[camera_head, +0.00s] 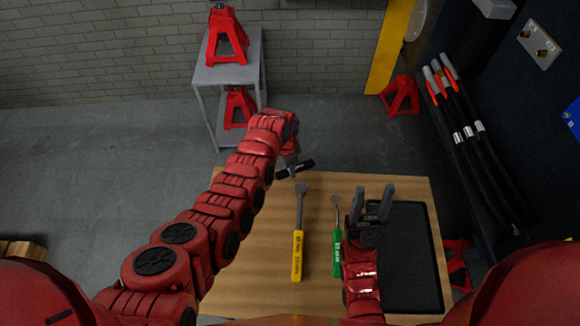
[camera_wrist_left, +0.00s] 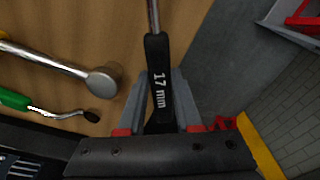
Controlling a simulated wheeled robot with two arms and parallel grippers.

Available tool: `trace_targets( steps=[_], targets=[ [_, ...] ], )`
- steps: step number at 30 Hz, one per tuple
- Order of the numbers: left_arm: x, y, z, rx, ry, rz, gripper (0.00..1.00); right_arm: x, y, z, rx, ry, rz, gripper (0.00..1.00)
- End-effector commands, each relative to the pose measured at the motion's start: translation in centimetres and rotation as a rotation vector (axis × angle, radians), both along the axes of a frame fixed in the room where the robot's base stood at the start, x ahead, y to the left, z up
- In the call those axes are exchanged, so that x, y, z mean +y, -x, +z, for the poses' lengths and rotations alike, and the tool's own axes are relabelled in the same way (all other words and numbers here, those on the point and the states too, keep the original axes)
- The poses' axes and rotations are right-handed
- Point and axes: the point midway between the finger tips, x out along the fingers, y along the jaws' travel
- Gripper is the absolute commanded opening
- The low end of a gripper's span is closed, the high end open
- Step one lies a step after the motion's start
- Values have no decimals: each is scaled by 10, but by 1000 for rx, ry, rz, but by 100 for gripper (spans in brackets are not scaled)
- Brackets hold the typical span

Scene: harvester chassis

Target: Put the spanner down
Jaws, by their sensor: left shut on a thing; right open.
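The spanner has a black handle marked "17 mm" (camera_wrist_left: 159,85) and a metal shaft that runs out of the top of the left wrist view. My left gripper (camera_wrist_left: 160,105) is shut on the handle. In the head view my left gripper (camera_head: 289,162) holds the spanner (camera_head: 303,167) over the far edge of the wooden table (camera_head: 260,215). The arm hides part of the spanner. My right gripper (camera_head: 372,203) is open and empty above the table, beside the green-handled tool and over the dark tray's left side.
A yellow-handled ratchet (camera_head: 298,240) and a green-handled tool (camera_head: 337,250) lie on the table. A dark tray (camera_head: 410,255) covers its right side. The table's left part is bare. A grey shelf (camera_head: 245,75) with red jack stands and a dark chassis (camera_head: 500,100) stand beyond.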

Motion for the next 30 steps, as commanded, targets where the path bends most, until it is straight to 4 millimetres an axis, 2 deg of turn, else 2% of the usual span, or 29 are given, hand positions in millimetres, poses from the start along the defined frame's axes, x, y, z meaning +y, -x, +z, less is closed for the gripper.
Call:
trace_targets(
  steps=[2,3,7,20,23,30],
  targets=[
    [0,0,-3,-1,0,0,0,0,0,-3,0,0,0,50],
    [0,0,-2,-1,1,0,38,0,0,-2,0,0,0,50],
    [0,0,-2,-1,0,0,62,0,0,-2,0,0,0,50],
    [0,-1,4,-4,2,-1,63,0,0,-1,0,0,0,50],
    [0,-2,11,-8,2,-1,63,0,0,-4,0,0,0,50],
    [2,0,42,-7,4,-1,63,0,0,-15,0,0,0,50]
  ],
)
